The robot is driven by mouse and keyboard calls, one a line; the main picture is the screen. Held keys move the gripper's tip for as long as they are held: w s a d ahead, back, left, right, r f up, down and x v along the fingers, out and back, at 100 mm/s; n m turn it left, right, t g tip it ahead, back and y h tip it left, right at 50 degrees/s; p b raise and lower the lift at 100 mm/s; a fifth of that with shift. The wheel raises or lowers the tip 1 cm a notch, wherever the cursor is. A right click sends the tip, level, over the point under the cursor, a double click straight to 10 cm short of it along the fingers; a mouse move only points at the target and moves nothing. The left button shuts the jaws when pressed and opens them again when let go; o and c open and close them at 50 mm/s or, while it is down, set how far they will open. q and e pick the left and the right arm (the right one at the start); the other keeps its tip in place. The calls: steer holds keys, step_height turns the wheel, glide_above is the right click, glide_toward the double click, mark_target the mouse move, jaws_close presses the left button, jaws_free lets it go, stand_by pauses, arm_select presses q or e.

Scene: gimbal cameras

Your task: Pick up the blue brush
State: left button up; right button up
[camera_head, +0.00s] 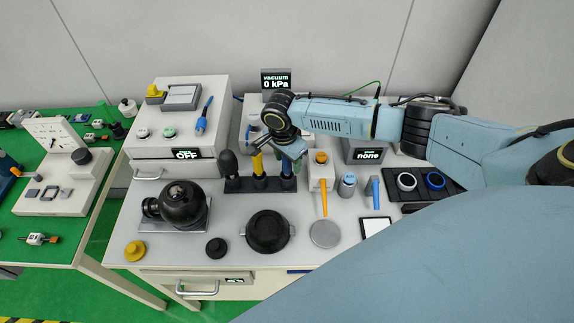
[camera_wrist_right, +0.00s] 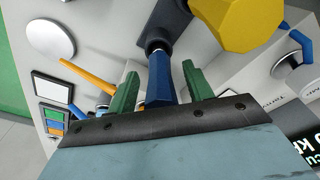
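The blue brush (camera_head: 288,183) stands at the right end of a dark stand (camera_head: 258,186), beside a yellow brush (camera_head: 257,164) and a black-headed one (camera_head: 228,162). In the right wrist view its blue handle (camera_wrist_right: 158,80) lies between the two green fingers of my right gripper (camera_wrist_right: 160,70), with a gap visible on each side. In the head view my right gripper (camera_head: 289,152) is over the blue brush and hides its upper part. The gripper is open. My left gripper is not in view.
A black round pot (camera_head: 267,232) and a dark sphere-shaped device (camera_head: 182,205) stand in front and to the left. An orange-handled tool (camera_head: 324,203), a blue-capped bottle (camera_head: 347,184) and a dark tray of rings (camera_head: 428,196) are to the right. Boxes stand behind.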

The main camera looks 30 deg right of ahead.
steer(key=c, duration=0.9)
steer(key=shift+c, duration=0.2)
steer(key=shift+r, duration=0.15)
